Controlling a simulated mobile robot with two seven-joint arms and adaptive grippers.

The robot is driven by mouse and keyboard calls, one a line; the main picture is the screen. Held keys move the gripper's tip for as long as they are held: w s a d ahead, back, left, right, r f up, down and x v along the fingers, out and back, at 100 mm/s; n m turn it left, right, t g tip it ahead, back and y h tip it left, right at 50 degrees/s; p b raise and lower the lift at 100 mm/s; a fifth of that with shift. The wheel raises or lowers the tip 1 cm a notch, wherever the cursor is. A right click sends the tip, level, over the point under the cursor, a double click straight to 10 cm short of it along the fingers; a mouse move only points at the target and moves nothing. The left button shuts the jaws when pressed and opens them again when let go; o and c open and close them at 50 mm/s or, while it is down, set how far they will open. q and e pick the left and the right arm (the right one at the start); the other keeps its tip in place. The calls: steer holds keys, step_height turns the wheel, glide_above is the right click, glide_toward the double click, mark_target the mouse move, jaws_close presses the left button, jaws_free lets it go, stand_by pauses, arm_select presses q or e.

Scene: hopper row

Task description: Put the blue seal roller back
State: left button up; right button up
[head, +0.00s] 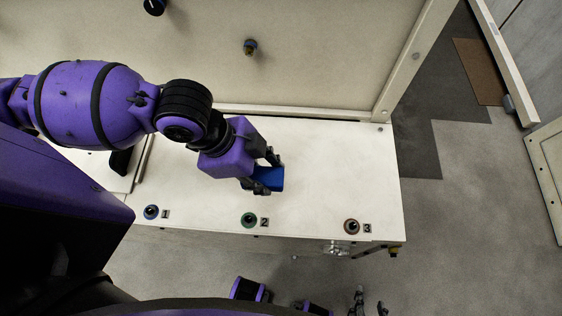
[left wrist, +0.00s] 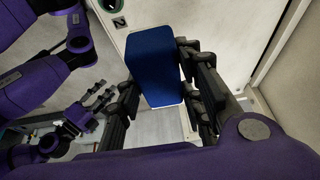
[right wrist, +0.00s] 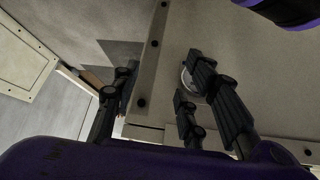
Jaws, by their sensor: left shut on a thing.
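The blue seal roller (head: 271,178) shows as a blue, box-shaped block over the white bench top. My left gripper (head: 266,172) is shut on it, with a finger on each side. In the left wrist view the blue block (left wrist: 155,62) stands between the fingers, and its far end is hidden. I cannot tell whether it touches the bench. My right gripper (head: 370,303) is low in the head view, in front of the bench and away from the block. In the right wrist view its fingers (right wrist: 160,100) are spread with nothing between them.
A back panel (head: 330,60) with knobs rises behind. The bench's right part is clear.

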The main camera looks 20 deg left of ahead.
arm_select(q)
steer(key=w+f, duration=0.4)
steer(key=w, duration=0.1)
steer(key=w+f, duration=0.2)
steer(key=shift+w+d+f, duration=0.15)
steer(key=shift+w, duration=0.25)
steer(key=shift+w+f+b, duration=0.35)
steer(key=shift+w+f, duration=0.2)
steer(key=shift+f, duration=0.15)
step_height(320, 180, down, 3)
steer(key=shift+f, duration=0.1)
arm_select(e)
steer(key=shift+f, duration=0.4)
arm_select(q)
steer(key=o, duration=1.1)
steer(key=shift+o, duration=0.9)
arm_select(e)
steer(key=shift+w+a, duration=0.1)
steer(key=shift+w, duration=0.25)
